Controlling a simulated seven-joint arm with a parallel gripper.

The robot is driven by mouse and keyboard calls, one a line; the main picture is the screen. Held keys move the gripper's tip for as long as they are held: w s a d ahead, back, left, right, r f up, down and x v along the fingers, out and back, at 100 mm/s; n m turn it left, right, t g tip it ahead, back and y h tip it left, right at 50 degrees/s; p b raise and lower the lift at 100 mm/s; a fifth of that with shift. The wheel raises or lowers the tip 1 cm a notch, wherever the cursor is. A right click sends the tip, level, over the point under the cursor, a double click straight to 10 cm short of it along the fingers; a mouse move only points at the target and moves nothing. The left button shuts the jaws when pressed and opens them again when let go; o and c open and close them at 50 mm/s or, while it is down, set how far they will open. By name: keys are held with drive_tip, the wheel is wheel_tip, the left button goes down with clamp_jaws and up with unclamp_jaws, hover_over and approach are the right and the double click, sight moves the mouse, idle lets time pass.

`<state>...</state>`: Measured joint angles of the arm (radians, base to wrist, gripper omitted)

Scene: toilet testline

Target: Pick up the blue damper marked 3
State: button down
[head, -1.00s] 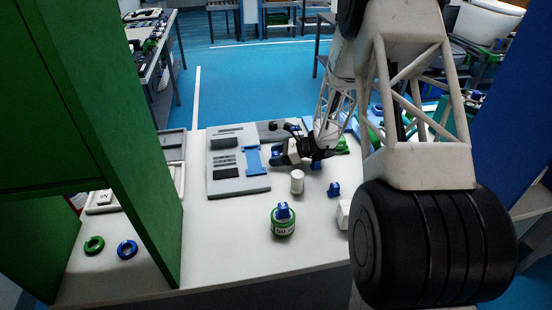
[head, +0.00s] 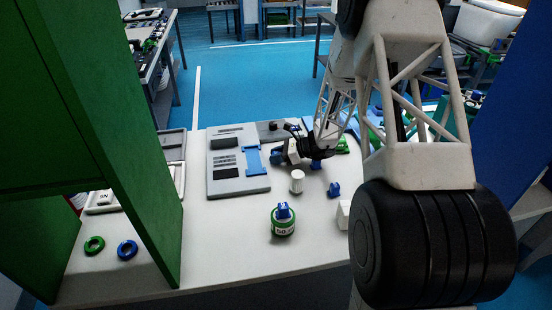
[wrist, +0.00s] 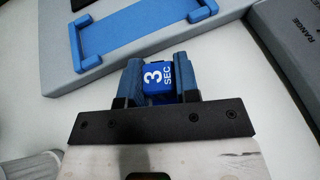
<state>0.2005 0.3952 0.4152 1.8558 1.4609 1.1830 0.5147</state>
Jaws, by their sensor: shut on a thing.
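The blue damper marked "3 SEC" (wrist: 158,82) sits between the two blue fingers of my gripper (wrist: 159,84) in the wrist view, its white lettering facing the camera. The fingers are shut on its sides. In the head view my gripper (head: 277,158) is over the table, just right of the grey panel with the blue bracket. The held damper cannot be made out there. Whether it touches the table is not clear.
The grey panel (head: 226,185) bears a blue bracket (wrist: 140,30). A ribbed white cylinder (head: 297,182), a small blue part (head: 334,189) and a green-banded can (head: 284,228) with a blue top stand nearby. Green (head: 94,245) and blue (head: 127,249) rings lie left.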

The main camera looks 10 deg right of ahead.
drive_tip(key=shift+r, duration=5)
